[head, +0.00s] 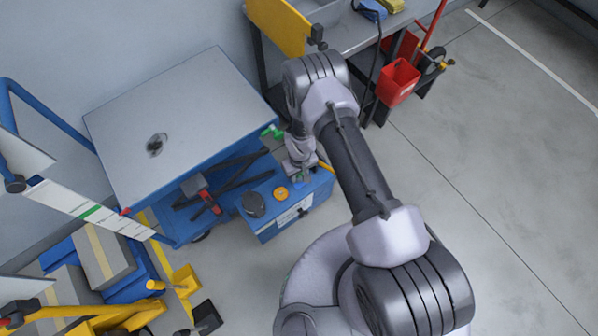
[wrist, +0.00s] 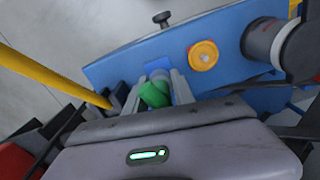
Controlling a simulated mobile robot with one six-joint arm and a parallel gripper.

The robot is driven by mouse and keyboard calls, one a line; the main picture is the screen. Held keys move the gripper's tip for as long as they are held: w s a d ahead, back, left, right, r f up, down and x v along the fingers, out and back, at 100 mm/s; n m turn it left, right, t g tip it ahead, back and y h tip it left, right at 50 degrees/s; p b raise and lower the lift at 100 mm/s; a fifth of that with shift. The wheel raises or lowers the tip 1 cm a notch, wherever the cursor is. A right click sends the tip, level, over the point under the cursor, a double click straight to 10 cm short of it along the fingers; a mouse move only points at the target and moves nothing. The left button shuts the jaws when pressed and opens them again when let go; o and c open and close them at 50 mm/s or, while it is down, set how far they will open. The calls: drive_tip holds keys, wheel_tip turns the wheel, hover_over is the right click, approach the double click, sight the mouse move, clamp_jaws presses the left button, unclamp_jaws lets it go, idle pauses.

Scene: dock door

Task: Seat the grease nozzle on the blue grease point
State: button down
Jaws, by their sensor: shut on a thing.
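My gripper (wrist: 162,88) is shut on a green piece (wrist: 154,95), which I take to be the grease nozzle. The nozzle lies between the two grey fingers, its far end near the blue unit. A small brighter blue patch (wrist: 158,73) shows just beyond the fingertips and may be the blue grease point. I cannot tell whether the nozzle touches it. In the head view my gripper (head: 301,172) is over the back right of the blue unit (head: 268,231), and the wrist hides most of the nozzle and the grease point.
An orange round knob (wrist: 203,55) and a dark cylinder (wrist: 272,40) stand on the unit. A yellow bar (wrist: 50,78) runs close on the left. The grey lift table (head: 190,120) stands beside the unit, a red bin (head: 397,82) by the workbench. The right floor is clear.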

sight(299, 179)
drive_tip(key=shift+f+b, duration=0.3)
drive_tip(key=shift+f, duration=0.65)
drive_tip(key=shift+f+b, duration=0.6)
drive_tip(key=shift+b, duration=0.3)
idle(0.5)
drive_tip(key=c, duration=1.3)
unclamp_jaws()
drive_tip(key=shift+c, duration=0.2)
wheel_tip(299, 179, up, 11)
drive_tip(key=p, duration=0.7)
drive_tip(key=shift+d, duration=0.1)
